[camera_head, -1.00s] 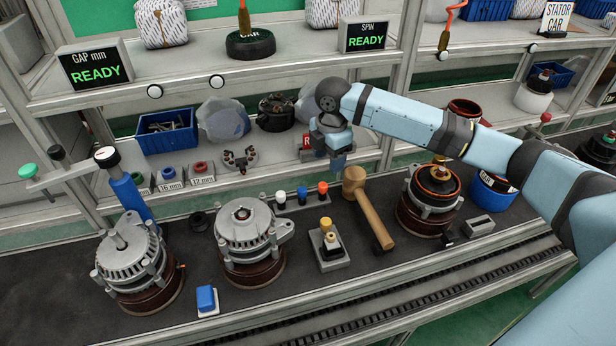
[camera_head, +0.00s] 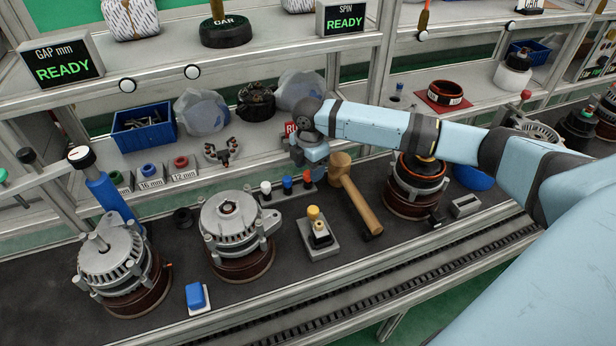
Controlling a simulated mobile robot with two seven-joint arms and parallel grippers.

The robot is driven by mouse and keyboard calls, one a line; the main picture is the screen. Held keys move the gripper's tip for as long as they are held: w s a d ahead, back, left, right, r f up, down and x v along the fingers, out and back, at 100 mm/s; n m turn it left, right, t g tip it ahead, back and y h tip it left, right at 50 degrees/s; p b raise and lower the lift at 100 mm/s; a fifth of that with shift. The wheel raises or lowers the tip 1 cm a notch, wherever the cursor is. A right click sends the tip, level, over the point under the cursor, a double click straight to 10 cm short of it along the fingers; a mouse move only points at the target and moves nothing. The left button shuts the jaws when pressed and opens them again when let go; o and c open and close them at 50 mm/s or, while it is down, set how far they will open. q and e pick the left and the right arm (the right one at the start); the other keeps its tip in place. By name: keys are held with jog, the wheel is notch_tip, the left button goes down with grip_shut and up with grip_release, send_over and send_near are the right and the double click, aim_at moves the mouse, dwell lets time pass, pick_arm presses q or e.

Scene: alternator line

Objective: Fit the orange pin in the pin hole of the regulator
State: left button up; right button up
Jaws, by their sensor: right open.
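The orange pin (camera_head: 307,178) stands upright at the right end of a small grey rack (camera_head: 270,199), beside a blue and a white pin. My right gripper (camera_head: 314,169) is open and points down, just above and beside the orange pin. I cannot tell whether its fingers touch the pin. A black part with a yellow top sits in a grey block (camera_head: 322,250) in front of the rack. It may be the regulator, but no label confirms this and its pin hole is too small to make out. My left gripper is out of view.
A wooden mallet (camera_head: 357,205) lies just right of the gripper. Alternator housings stand at left (camera_head: 120,262) and centre (camera_head: 240,225), and another unit (camera_head: 416,185) under my right forearm. A blue block (camera_head: 196,296) lies at the front.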

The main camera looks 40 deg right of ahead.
aim_at(308, 173)
notch_tip(308, 173, down, 4)
jog(key=shift+w+r, duration=0.15)
jog(key=c, duration=1)
jog(key=shift+r, duration=0.1)
